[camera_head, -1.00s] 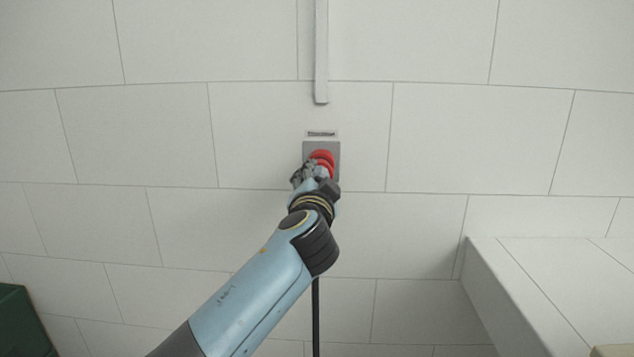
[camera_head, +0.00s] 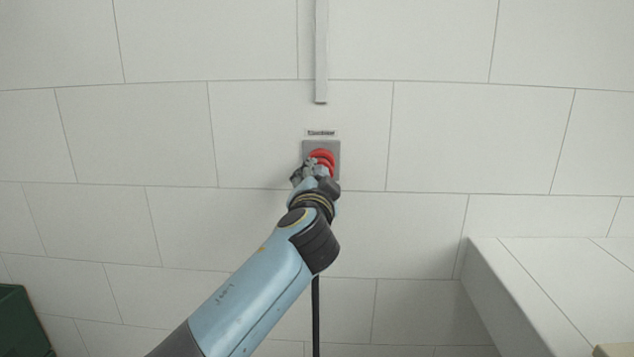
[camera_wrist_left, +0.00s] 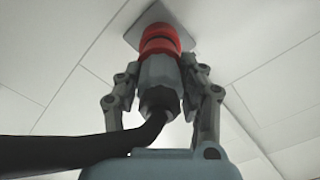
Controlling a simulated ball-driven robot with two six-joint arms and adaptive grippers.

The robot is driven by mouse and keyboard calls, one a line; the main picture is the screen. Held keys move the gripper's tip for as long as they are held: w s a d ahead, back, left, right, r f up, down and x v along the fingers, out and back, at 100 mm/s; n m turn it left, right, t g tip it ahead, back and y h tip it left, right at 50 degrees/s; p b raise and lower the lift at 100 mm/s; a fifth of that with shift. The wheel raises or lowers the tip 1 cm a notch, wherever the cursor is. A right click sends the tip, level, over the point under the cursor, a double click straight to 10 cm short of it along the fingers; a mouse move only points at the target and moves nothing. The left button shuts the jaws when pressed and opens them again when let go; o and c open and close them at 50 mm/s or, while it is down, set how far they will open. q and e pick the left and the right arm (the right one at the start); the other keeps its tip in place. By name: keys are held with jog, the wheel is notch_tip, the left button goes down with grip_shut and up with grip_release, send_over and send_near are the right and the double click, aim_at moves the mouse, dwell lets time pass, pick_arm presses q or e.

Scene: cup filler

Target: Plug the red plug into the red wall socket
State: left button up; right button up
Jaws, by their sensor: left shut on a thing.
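The red wall socket (camera_head: 323,155) is a red ring on a grey plate (camera_head: 333,147) on the tiled wall, partly hidden behind my left gripper (camera_head: 316,169). In the left wrist view my left gripper (camera_wrist_left: 160,95) is shut on the grey body of the red plug (camera_wrist_left: 160,72). The plug's red front meets the red socket (camera_wrist_left: 160,36) on its grey plate, with no clear gap between them. Whether it is fully seated cannot be told. A black cable (camera_wrist_left: 85,148) leaves the plug's back end and bends left. My right gripper is out of view.
A small label (camera_head: 321,133) and a vertical conduit (camera_head: 321,55) are above the socket. A pale ledge (camera_head: 490,290) juts out at the lower right. A dark green box (camera_head: 20,320) stands at the lower left. The wall around the socket is clear.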

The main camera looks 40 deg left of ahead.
pick_arm(q)
jog(key=shift+w+a, duration=0.25)
jog(key=shift+w, duration=0.15)
dwell(0.4)
jog(key=o, duration=1.4)
jog(key=shift+c, duration=0.2)
jog(key=shift+s+d, duration=0.15)
jog(key=shift+s, duration=0.05)
jog(key=v, duration=0.7)
